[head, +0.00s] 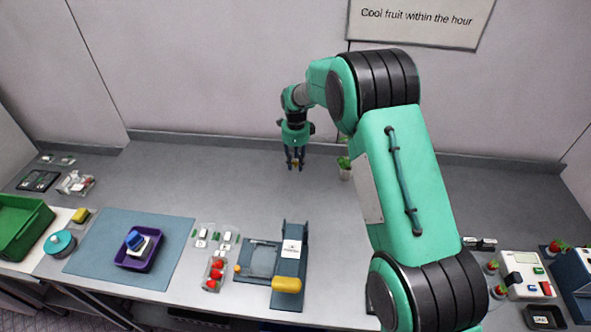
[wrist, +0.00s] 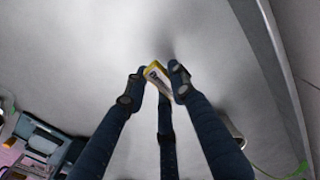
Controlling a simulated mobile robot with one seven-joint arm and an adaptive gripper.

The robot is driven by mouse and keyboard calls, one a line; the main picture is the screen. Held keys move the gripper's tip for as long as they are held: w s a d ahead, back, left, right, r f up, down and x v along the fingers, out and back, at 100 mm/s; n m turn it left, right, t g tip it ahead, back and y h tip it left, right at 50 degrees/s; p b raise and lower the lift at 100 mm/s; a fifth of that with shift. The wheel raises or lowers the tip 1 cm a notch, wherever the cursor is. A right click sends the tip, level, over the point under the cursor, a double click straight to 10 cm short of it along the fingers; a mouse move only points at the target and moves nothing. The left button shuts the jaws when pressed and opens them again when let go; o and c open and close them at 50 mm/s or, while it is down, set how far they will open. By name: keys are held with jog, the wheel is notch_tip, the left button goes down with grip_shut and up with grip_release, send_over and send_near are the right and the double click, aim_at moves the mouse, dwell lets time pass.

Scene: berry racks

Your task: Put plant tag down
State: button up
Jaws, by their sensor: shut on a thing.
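My gripper (head: 295,164) points down over the bare back part of the grey worktop, left of a small potted plant. It is shut on the plant tag (wrist: 157,74), a small white piece with yellow edges and dark print, seen between the fingertips in the wrist view (wrist: 158,86). In the head view the tag (head: 295,163) is a tiny yellowish patch, mostly hidden by the fingers. I cannot tell whether the tag touches the worktop.
The potted plant (head: 344,168) stands close to the right of my gripper. Nearer the front are a blue device (head: 290,262), a pack of red berries (head: 214,274) and a purple tray (head: 153,262) on a blue mat (head: 100,240). The worktop (head: 200,170) left of my gripper is clear.

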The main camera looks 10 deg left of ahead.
aim_at(295, 164)
jog(key=shift+w, duration=0.1)
dwell(0.3)
jog(key=shift+f+b, duration=0.35)
jog(key=shift+f, duration=1.4)
jog(key=shift+f, duration=0.15)
jog(key=o, duration=0.8)
jog(key=shift+c, duration=0.2)
notch_tip(295, 164, up, 12)
jog(key=shift+r+p, duration=0.2)
jog(key=shift+p, duration=0.75)
